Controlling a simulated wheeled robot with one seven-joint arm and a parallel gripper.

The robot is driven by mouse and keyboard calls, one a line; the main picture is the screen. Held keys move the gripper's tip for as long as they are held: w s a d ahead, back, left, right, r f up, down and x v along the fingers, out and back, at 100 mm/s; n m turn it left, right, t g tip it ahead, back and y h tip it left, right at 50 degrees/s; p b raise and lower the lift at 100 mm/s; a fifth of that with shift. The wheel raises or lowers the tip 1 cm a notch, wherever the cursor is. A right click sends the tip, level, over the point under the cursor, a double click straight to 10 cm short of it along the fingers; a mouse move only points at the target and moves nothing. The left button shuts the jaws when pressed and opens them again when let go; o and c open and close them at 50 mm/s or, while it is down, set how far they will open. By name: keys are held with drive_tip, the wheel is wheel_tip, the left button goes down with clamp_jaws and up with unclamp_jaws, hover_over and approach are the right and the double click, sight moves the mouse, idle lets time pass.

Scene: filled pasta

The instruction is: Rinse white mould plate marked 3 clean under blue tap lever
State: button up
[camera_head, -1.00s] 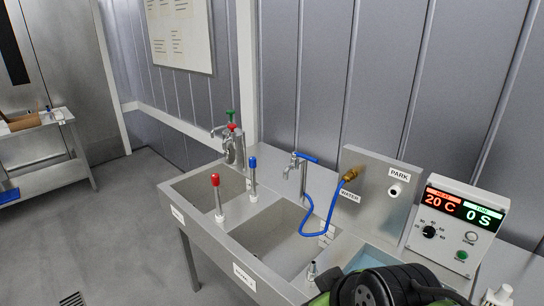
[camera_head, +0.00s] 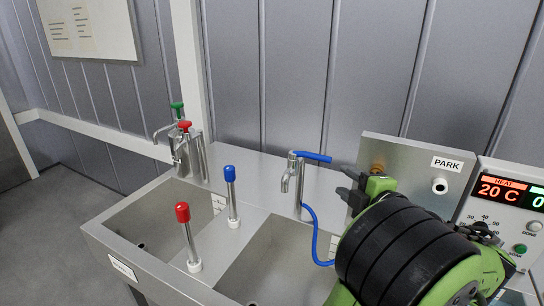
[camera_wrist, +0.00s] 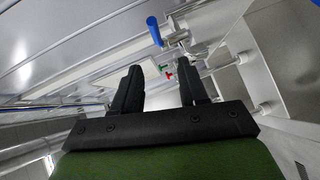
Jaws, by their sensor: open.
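The blue tap lever (camera_head: 313,156) sits on top of a metal tap (camera_head: 293,182) at the back of the sink. A blue lever also shows near the top of the wrist view (camera_wrist: 154,32). My gripper (camera_head: 348,187) is to the right of the tap, in front of the upright metal panel, with its dark fingers towards the tap. In the wrist view its two black fingers (camera_wrist: 160,75) are apart with nothing between them. No white mould plate marked 3 shows in either view.
The right sink basin (camera_head: 275,262) lies below the tap, partly behind my arm. A blue hose (camera_head: 313,235) hangs there. Blue-topped (camera_head: 230,190) and red-topped (camera_head: 184,225) posts stand between the basins. Red and green pump taps (camera_head: 184,130) stand behind. A PARK panel (camera_head: 400,150) stands at right.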

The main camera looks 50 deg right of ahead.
sight(322, 159)
drive_tip(key=p+x, duration=0.2)
drive_tip(key=x, duration=0.3)
drive_tip(key=p+x, duration=0.1)
drive_tip(key=x, duration=0.4)
drive_tip(key=d+r+p+x, duration=0.1)
drive_tip(key=p+x, duration=0.1)
drive_tip(key=x, duration=0.3)
drive_tip(key=shift+s+d+f+p, duration=0.1)
drive_tip(key=shift+s+p, duration=0.05)
drive_tip(key=shift+p, duration=0.2)
clamp_jaws()
